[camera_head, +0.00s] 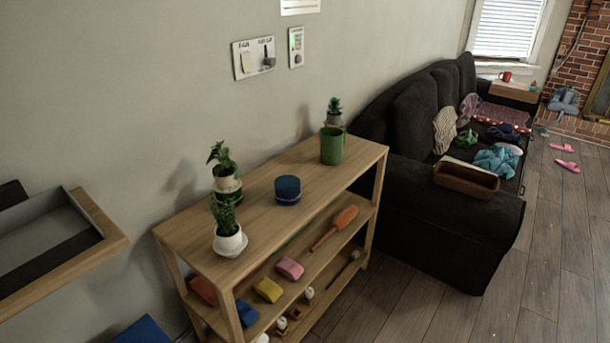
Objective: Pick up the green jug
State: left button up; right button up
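In the head view, a green jug (331,146) stands upright on the top board of the wooden shelf (262,200), near its far right end. A potted plant stands close behind the jug, and the jug hides part of its pot. Neither of my grippers shows in this view, so I cannot see whether they are open or shut. Nothing is seen touching the jug.
A dark blue pot (287,190) stands mid-shelf, left of the jug. Potted plants (229,238) stand at the near end. Lower boards hold colored blocks. A black sofa (450,215) adjoins the right end. The wooden floor (400,305) in front looks clear.

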aim_at(333, 139)
jog(key=i+l+u, duration=0.2)
jog(key=i+l, duration=0.2)
jog(key=i+l+u, duration=0.2)
jog(key=i+l, duration=0.2)
jog(key=l, duration=0.15)
jog(key=i+l+u, duration=0.2)
jog(key=i+l, duration=0.15)
jog(key=l, duration=0.2)
